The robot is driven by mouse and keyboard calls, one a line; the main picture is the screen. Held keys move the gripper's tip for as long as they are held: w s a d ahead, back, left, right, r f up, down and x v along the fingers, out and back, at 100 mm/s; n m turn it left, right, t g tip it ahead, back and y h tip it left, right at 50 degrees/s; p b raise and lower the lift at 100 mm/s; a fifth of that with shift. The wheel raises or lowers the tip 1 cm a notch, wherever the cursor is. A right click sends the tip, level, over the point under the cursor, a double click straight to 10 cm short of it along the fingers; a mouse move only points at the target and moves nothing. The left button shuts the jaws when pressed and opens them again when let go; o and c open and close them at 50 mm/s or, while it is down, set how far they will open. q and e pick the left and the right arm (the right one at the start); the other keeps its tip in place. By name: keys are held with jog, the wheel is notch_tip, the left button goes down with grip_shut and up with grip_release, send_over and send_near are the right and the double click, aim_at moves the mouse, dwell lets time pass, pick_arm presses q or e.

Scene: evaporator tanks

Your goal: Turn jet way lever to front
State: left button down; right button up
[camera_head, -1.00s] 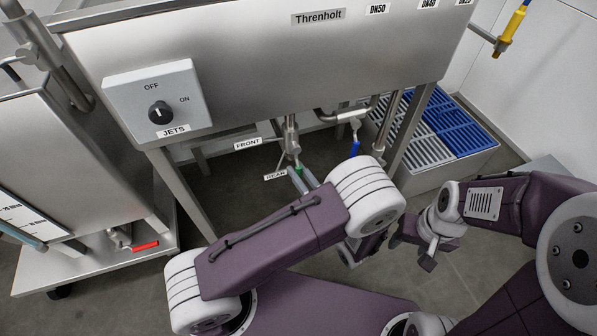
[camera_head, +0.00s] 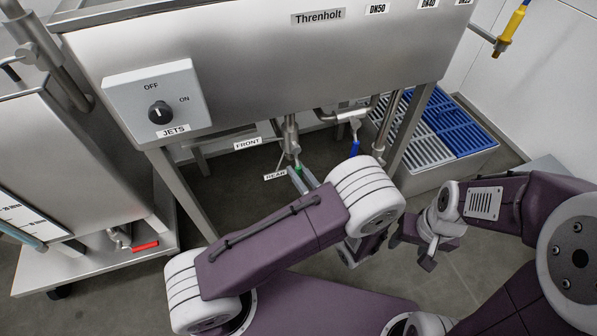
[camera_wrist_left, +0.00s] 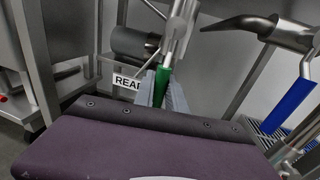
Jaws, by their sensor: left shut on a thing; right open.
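The jet way lever has a green handle (camera_wrist_left: 161,85) hanging below a steel valve pipe under the tank. In the head view the green handle (camera_head: 297,164) shows only as a small patch near the REAR label (camera_head: 275,175). The FRONT label (camera_head: 248,143) is above and left of it. My left gripper (camera_wrist_left: 163,92) is shut on the green handle, with one grey finger on each side; its body hides the handle's lower end. It also shows in the head view (camera_head: 298,176). My right gripper (camera_head: 430,255) is open and empty, apart from the valves.
A blue-handled valve (camera_head: 355,140) hangs right of the green one. The JETS switch box (camera_head: 158,100) is on the tank front. A blue and grey grated crate (camera_head: 445,165) stands at the right. A cart with a red-handled valve (camera_head: 144,246) is at the left.

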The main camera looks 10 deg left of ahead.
pick_arm(q)
jog(key=shift+s+a+r+m+p, duration=0.15)
jog(key=shift+m+p, duration=0.15)
jog(key=shift+p, duration=0.25)
jog(key=s+a+r+m+t+p, duration=0.2)
jog(key=r+m+p, duration=0.1)
jog(key=m+p, duration=0.5)
jog(key=s+a+r+m+t+h+p, duration=0.1)
jog(key=a+r+m+t+p, duration=0.1)
jog(key=m+p, duration=0.6)
jog(key=shift+s+a+r+m+h, duration=0.35)
jog(key=shift+a+r+m, duration=0.6)
jog(key=shift+m, duration=0.85)
jog(key=shift+d+r, duration=0.1)
jog(key=c, duration=1.4)
grip_release()
jog(key=shift+o, duration=0.2)
